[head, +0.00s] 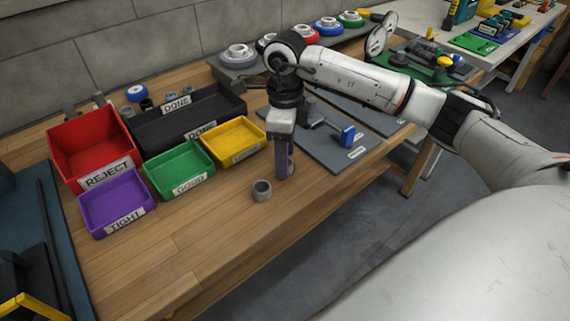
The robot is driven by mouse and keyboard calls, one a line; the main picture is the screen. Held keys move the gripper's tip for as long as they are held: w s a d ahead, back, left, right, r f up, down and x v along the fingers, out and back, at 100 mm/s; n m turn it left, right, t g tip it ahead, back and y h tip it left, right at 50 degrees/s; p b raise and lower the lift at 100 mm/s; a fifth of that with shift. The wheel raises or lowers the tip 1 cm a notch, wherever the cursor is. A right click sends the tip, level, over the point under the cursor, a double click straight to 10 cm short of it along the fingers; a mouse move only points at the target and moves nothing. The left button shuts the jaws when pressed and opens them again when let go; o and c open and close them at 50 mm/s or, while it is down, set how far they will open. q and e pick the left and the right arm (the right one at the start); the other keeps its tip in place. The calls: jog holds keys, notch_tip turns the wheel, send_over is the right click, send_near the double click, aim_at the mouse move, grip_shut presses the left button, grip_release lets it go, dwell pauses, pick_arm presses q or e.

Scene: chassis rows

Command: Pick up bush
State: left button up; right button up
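A small grey hollow cylinder, which looks like the bush (262,191), stands upright on the wooden table near its front edge, its dark bore facing up. My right gripper (285,172) points straight down just to the right of the bush and a little behind it in the head view. Its fingers show as a narrow purple-grey shape close above the table. Whether they are apart or hold anything cannot be made out. A gap shows between the fingers and the bush. My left gripper is not in view.
Red REJECT (88,142), purple TIGHT (115,205), green (180,172) and yellow (233,143) bins stand left of the gripper, with a black DONE tray (180,122) behind. A grey plate (340,165) with a blue-ended tool lies right.

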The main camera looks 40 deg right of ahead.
jog(key=shift+f, duration=0.25)
jog(key=c, duration=1.2)
